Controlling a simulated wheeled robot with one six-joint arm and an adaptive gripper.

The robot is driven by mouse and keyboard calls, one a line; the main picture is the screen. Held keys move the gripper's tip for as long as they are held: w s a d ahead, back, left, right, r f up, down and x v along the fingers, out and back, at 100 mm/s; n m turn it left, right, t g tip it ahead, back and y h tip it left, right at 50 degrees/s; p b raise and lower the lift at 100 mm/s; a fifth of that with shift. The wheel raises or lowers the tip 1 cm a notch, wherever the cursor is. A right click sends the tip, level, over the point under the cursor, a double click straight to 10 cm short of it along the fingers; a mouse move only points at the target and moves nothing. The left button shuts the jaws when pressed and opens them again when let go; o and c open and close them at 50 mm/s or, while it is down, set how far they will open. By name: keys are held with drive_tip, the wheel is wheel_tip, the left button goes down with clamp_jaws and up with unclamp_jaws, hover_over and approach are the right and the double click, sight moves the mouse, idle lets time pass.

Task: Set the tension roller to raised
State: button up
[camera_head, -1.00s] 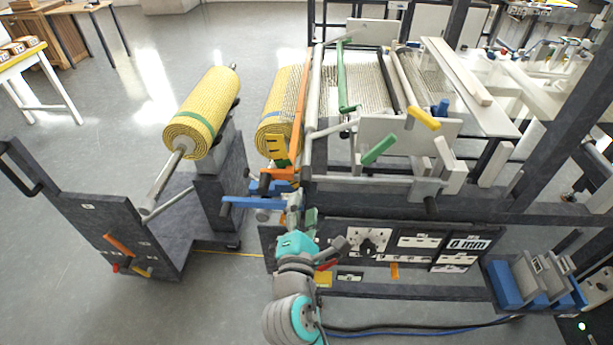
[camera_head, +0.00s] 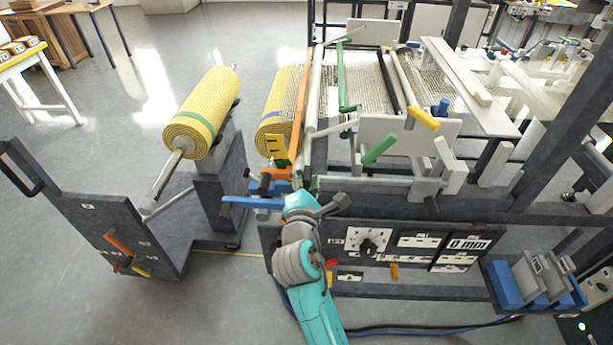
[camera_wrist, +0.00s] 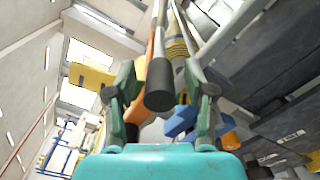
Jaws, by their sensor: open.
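In the wrist view, my gripper (camera_wrist: 160,88) is open, with one finger on each side of a grey bar with a dark round end (camera_wrist: 159,98). I cannot tell whether either finger touches it. In the head view, my gripper (camera_head: 301,186) is at the machine's left front corner, largely hidden by my wrist. A long grey bar (camera_head: 314,90) slopes along the machine's left side beside an orange bar (camera_head: 300,105). Which part is the tension roller is not clear, and no label shows its position.
A blue bar (camera_head: 250,202) sticks out left of my gripper. A yellow mesh roll (camera_head: 203,112) sits on the dark stand at left. Green handles (camera_head: 380,149) and a yellow handle (camera_head: 423,118) are right. A control panel (camera_head: 417,242) lies below. Open floor lies left.

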clamp_jaws()
wheel_tip(320, 180, up, 10)
drive_tip(key=a+m, duration=0.2)
drive_tip(key=m, duration=0.3)
drive_tip(key=shift+f, duration=0.2)
drive_tip(key=shift+a, duration=0.1)
unclamp_jaws()
drive_tip(key=shift+f, duration=0.15)
drive_tip(key=shift+f, duration=0.1)
drive_tip(key=shift+s, duration=0.1)
drive_tip(key=s, duration=1.1)
drive_tip(key=shift+s+a, duration=0.2)
drive_tip(key=shift+s, duration=0.2)
